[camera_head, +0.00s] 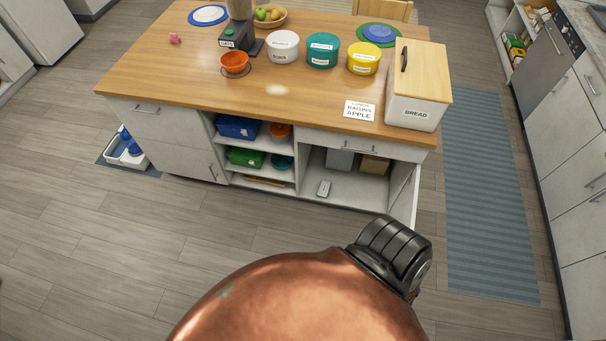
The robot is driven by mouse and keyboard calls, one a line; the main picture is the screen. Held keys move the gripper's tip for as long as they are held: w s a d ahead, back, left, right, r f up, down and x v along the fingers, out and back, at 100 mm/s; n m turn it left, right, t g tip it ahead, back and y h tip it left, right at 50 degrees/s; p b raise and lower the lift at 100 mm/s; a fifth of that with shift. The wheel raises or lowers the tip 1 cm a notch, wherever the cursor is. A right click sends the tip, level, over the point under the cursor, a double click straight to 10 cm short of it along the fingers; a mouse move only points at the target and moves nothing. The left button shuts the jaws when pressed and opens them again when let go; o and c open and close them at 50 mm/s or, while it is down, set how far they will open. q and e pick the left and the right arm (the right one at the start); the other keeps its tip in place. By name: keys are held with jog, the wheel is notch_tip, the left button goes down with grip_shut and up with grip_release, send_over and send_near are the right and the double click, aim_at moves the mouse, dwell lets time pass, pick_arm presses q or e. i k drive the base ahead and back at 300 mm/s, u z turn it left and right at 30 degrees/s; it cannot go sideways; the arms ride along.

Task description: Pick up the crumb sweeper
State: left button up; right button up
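A small pale handheld object (324,188) with a grey patch lies on the floor of the open right compartment of the wooden-topped island, near its front edge. It may be the crumb sweeper; it is too small to be sure. Nothing touches it from my side. Neither of my grippers can be made out in the head view.
A large copper dome with a black ribbed part fills the bottom centre, close to the camera. The island top (180,80) holds canisters, a bread box (416,112) and an orange bowl (235,62). An open cabinet door (405,200) stands right of the compartment. Floor before the island is clear.

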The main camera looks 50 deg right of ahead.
aim_at(324, 186)
jog(key=i, duration=1.55)
jog(key=z, duration=3.6)
jog(key=i, duration=0.5)
jog(key=z, duration=0.05)
